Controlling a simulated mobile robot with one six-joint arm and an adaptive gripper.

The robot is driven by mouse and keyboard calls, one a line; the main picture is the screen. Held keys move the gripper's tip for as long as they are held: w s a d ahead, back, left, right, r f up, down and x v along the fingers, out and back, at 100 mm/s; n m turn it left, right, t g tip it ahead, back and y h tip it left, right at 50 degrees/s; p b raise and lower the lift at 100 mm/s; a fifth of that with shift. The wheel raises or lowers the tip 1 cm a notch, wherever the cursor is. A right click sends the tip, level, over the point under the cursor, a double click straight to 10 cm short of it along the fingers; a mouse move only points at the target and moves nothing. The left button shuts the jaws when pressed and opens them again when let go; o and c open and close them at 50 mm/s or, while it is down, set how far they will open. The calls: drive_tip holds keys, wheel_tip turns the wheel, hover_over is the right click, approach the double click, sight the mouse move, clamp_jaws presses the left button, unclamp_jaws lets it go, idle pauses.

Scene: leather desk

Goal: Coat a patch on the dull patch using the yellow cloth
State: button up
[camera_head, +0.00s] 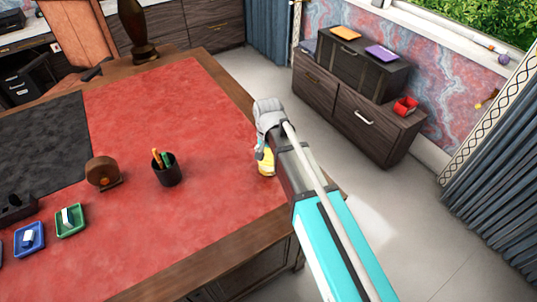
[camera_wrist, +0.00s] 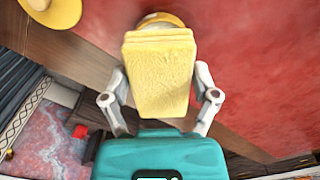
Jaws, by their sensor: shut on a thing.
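My gripper (camera_wrist: 160,88) is shut on the yellow cloth (camera_wrist: 158,75), a thick pale-yellow pad between its two fingers in the wrist view. In the head view my gripper (camera_head: 263,148) is over the right side of the red leather desk (camera_head: 215,120), near its wooden edge. A yellow thing (camera_head: 265,168) shows just below the gripper there; I cannot tell whether it is the cloth. A round yellow thing (camera_wrist: 160,18) shows partly behind the cloth in the wrist view. I cannot make out a distinct dull patch; my arm and the cloth hide part of the surface.
A black pen cup (camera_head: 167,170) and a brown round object (camera_head: 103,172) stand left of the gripper. Green (camera_head: 71,220) and blue (camera_head: 29,239) trays lie farther left. A dark vase (camera_head: 137,30) stands at the far edge. The red leather between is mostly clear.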

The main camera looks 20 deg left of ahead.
sight(268, 154)
drive_tip(key=shift+r+p, duration=1.3)
drive_tip(key=shift+r, duration=0.25)
drive_tip(key=shift+r+p, duration=0.6)
drive_tip(key=shift+a, duration=0.1)
